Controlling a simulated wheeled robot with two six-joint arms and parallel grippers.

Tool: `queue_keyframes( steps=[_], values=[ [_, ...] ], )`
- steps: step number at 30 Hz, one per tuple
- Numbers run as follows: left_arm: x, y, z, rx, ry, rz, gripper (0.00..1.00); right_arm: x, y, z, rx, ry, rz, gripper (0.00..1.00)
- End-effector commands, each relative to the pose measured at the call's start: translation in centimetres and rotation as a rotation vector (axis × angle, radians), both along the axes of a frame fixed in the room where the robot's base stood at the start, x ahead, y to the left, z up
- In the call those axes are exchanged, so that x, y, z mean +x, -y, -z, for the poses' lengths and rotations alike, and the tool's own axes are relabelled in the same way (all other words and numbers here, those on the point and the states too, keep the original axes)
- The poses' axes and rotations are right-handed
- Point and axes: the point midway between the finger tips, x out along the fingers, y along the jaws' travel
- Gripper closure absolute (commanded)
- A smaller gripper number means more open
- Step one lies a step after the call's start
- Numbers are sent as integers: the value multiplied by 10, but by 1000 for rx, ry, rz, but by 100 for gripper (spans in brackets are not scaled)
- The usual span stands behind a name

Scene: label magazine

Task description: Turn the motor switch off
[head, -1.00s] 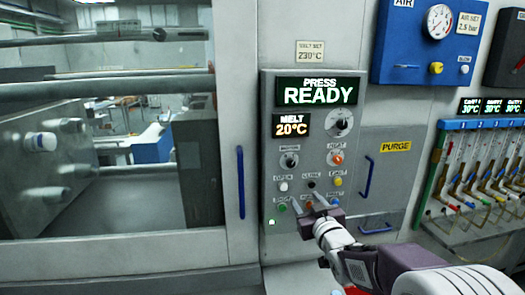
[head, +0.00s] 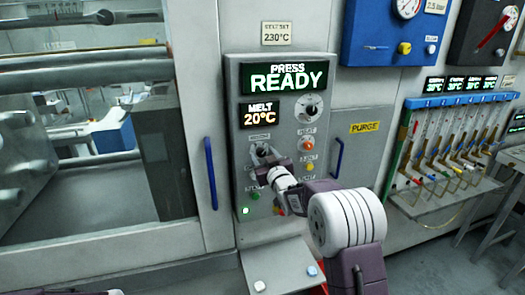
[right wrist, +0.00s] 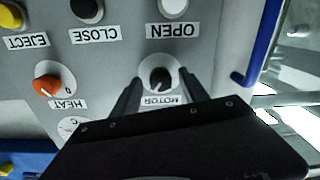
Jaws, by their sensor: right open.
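The motor switch (right wrist: 160,79) is a small black round knob with a pale mark, beside its MOTOR label in the upside-down right wrist view. My right gripper (right wrist: 160,76) is open, with one dark finger on each side of the knob. I cannot tell whether the fingers touch it. In the head view my right gripper (head: 264,153) is at the left of the press panel (head: 234,120) and covers much of the switch. The exact angle of the knob's mark is hard to read.
The orange HEAT knob (right wrist: 47,86), white OPEN button (right wrist: 172,8), black CLOSE button (right wrist: 87,10) and yellow EJECT button (right wrist: 37,40) are close by. Blue handles (head: 211,172) flank the panel. A grey shelf (head: 285,252) with two buttons juts out below.

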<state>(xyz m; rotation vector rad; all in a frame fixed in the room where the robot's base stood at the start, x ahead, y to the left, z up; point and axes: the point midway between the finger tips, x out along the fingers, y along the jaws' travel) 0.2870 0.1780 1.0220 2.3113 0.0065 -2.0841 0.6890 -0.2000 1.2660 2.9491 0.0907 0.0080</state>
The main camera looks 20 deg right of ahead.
Motion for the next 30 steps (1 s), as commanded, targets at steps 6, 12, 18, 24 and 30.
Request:
queue_keyframes(
  steps=[6,12,18,24,30],
  values=[
    [0,0,-2,0,-1,0,64,6,-1,1,0,0,0,48],
    [0,0,-2,0,-1,0,64,6,-1,1,0,0,0,76],
    [0,0,-2,0,0,0,64,6,-1,1,-1,0,-1,100],
    [0,0,5,0,0,0,64,5,-1,2,-31,3,-1,100],
    [0,0,23,0,0,0,64,5,-1,5,-139,7,-1,100]
  ],
)
